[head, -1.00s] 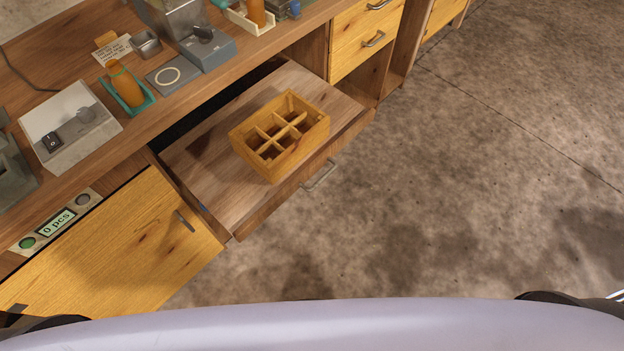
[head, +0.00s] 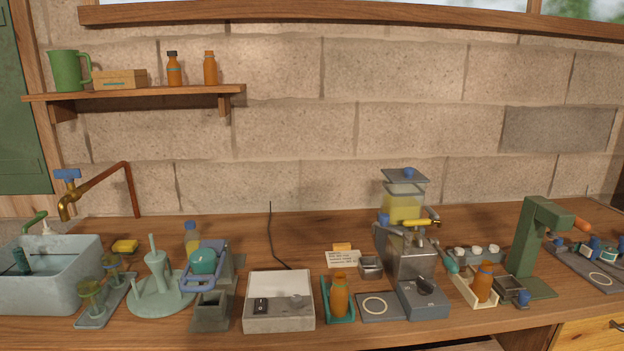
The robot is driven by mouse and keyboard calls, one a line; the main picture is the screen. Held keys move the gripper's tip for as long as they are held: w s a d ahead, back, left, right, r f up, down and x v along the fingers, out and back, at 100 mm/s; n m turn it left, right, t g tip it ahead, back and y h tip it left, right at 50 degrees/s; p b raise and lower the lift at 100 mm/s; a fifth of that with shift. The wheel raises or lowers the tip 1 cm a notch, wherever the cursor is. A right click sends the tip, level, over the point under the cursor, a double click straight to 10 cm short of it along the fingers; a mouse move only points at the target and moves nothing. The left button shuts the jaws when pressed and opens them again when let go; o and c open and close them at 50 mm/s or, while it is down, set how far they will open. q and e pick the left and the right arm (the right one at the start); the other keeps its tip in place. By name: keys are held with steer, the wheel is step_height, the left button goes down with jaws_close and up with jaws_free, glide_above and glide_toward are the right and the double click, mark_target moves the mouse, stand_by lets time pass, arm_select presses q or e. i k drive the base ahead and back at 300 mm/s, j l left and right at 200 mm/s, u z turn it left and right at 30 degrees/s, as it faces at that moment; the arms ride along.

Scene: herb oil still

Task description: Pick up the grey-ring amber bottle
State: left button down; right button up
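Several amber bottles are in the head view. One bottle (head: 174,71) with a dark cap and a thin band stands upright on the wall shelf. A second bottle (head: 210,69) with an orange-brown top stands to its right. A third bottle (head: 340,297) is in a teal tray on the bench. I cannot tell for sure which one has the grey ring. Neither of my grippers is in view.
The wall shelf (head: 150,93) also holds a green jug (head: 68,71) and a wooden box (head: 119,79). The bench carries a sink (head: 48,285), a white switch box (head: 279,301), a press-like device (head: 406,235) and a green stand (head: 527,240). Bare wood lies along the wall.

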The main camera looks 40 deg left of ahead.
mark_target(209, 68)
steer(key=u, duration=1.75)
